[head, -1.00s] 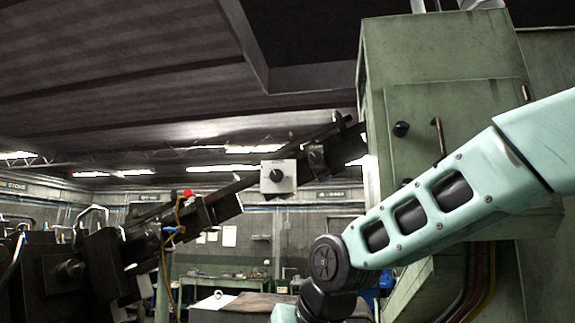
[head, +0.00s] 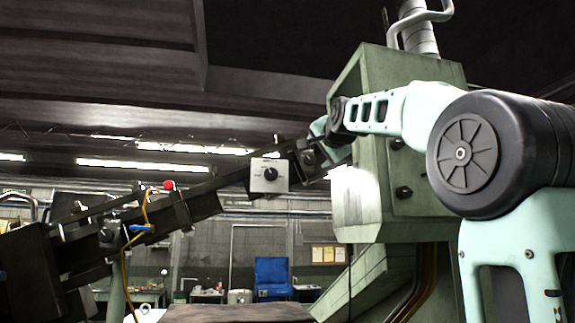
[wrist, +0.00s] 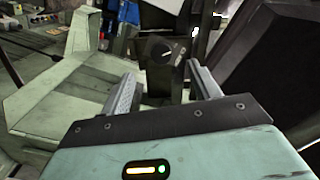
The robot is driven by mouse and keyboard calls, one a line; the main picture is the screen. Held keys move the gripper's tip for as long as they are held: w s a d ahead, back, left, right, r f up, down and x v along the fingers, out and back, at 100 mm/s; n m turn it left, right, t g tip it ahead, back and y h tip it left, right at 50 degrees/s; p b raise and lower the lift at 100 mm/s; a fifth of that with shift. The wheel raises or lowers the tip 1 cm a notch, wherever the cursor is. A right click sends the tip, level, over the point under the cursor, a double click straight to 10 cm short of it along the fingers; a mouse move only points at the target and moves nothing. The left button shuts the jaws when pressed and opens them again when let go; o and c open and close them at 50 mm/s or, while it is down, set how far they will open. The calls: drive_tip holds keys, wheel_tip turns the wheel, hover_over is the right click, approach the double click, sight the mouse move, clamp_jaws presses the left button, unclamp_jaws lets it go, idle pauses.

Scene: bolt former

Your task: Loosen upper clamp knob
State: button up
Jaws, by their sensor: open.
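The upper clamp knob (head: 309,157) is a dark round knob on a dark block near the upper end of the sloping black rail (head: 210,203). In the wrist view a dark knob (wrist: 165,53) with a white pointer line shows ahead, between and beyond the fingertips; it looks like the same knob. My gripper (wrist: 160,76) is open and empty, its two grey ribbed fingers apart and not touching the knob. In the head view my arm's far end is close above the rail's upper end, and the fingers cannot be made out there.
A white box with a black dial (head: 270,175) sits on the rail just left of the clamp. A green machine cabinet (head: 370,200) stands close at right. A lower clamp knob (head: 106,234) and a red ball (head: 169,185) are farther down the rail.

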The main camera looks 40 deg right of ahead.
sight(310, 160)
drive_tip(key=p+x, duration=0.1)
drive_tip(key=x, duration=0.2)
drive_tip(key=p+x, duration=0.3)
drive_tip(key=x, duration=0.2)
drive_tip(key=shift+w+d+r+p, duration=0.15)
drive_tip(key=shift+d+r+p, duration=0.2)
drive_tip(key=shift+d+r, duration=0.05)
drive_tip(key=shift+f+n+b, duration=0.25)
drive_tip(key=shift+n+b, duration=0.15)
drive_tip(key=shift+n, duration=0.2)
drive_tip(key=shift+s+a+n, duration=0.15)
drive_tip(key=shift+s+n, duration=0.1)
drive_tip(key=shift+n, duration=0.45)
drive_tip(key=n+b, duration=0.1)
drive_tip(key=n, duration=0.3)
drive_tip(key=shift+w+f, duration=0.1)
drive_tip(key=shift+f, duration=0.05)
drive_tip(key=n+b, duration=0.1)
drive_tip(key=n, duration=0.3)
